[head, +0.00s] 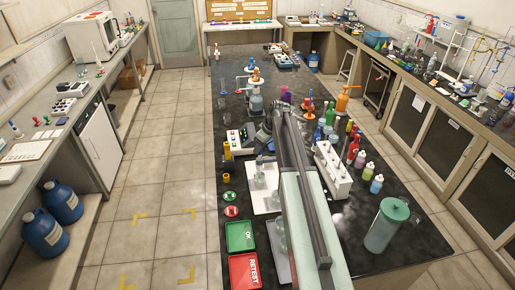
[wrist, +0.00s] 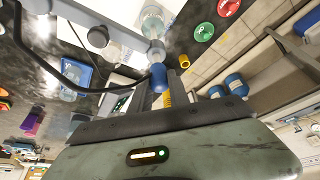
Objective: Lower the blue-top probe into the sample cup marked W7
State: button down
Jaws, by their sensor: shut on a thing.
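In the wrist view my gripper (wrist: 157,84) is shut on the blue-top probe (wrist: 158,76). A black cable loops away from the probe to the left. A clear glass cup (wrist: 152,22) shows just past the probe, close in line with it; I cannot tell whether the tip is inside or above it. In the head view clear cups (head: 260,170) stand on a white mat (head: 262,204) beside my arm. My gripper end is largely hidden there by the arm. No W7 mark is readable in either view.
A white rack (head: 333,173) and several coloured bottles stand right of my arm. Green (head: 240,236) and red (head: 246,270) trays lie at the bench's left edge. A white instrument (head: 240,140) is left of the arm. A large lidded jar (head: 386,226) stands front right.

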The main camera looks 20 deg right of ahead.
notch_tip(320, 180, down, 3)
jog(key=shift+r+b, duration=0.1)
jog(key=shift+b, duration=0.5)
jog(key=shift+r, duration=0.15)
jog(key=c, duration=1.2)
grip_release()
jog(key=shift+c, duration=0.2)
jog(key=p+v, duration=0.7)
jog(key=v, duration=0.1)
jog(key=shift+p, duration=0.3)
jog(key=shift+d, duration=0.1)
